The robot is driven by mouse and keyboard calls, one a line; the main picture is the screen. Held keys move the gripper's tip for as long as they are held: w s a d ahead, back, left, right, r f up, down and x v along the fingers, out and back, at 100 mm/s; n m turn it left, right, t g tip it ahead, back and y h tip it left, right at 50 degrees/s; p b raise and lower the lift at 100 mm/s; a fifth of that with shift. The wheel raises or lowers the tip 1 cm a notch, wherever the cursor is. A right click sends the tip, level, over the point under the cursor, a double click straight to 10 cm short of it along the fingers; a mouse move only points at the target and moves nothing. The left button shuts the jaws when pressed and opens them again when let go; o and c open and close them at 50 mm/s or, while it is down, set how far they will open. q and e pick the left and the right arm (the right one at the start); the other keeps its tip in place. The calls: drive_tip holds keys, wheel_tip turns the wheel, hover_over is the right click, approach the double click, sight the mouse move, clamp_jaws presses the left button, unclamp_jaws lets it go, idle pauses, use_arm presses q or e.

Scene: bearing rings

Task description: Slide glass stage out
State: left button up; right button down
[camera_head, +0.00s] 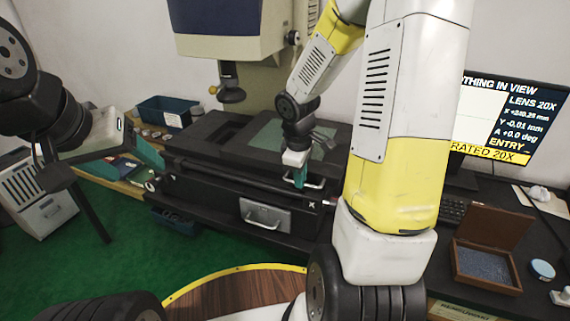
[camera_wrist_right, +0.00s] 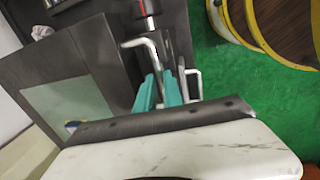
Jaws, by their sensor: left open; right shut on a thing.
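The glass stage (camera_head: 322,148) is a pale green pane in a dark plate on top of the measuring machine. It also shows in the right wrist view (camera_wrist_right: 62,108). A thin metal handle (camera_head: 316,185) is at the plate's front edge; it also shows in the right wrist view (camera_wrist_right: 138,43). My right gripper (camera_head: 300,178) is at this handle, its teal fingers (camera_wrist_right: 160,90) shut on it; the exact contact is partly hidden. My left gripper (camera_head: 146,152) is open and empty at the left, away from the stage, one teal finger clearly visible.
The machine's head (camera_head: 232,95) hangs above at the back. A blue bin (camera_head: 168,110) stands at the left. A monitor (camera_head: 515,115) and an open wooden box (camera_head: 487,255) are at the right. Green floor (camera_head: 115,250) lies in front.

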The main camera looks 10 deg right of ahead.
drive_tip(key=shift+s+d, duration=0.1)
drive_tip(key=shift+d, duration=0.05)
drive_tip(key=c, duration=1.5)
unclamp_jaws()
drive_tip(key=shift+s+a+r, duration=0.15)
drive_tip(key=shift+s+r, duration=0.05)
drive_tip(key=shift+r, duration=1.1)
drive_tip(key=shift+s+a+r, duration=0.15)
drive_tip(key=shift+r, duration=1.15)
drive_tip(key=shift+s+a+r, duration=0.15)
drive_tip(key=shift+s+r, duration=0.05)
drive_tip(key=shift+r, duration=1.1)
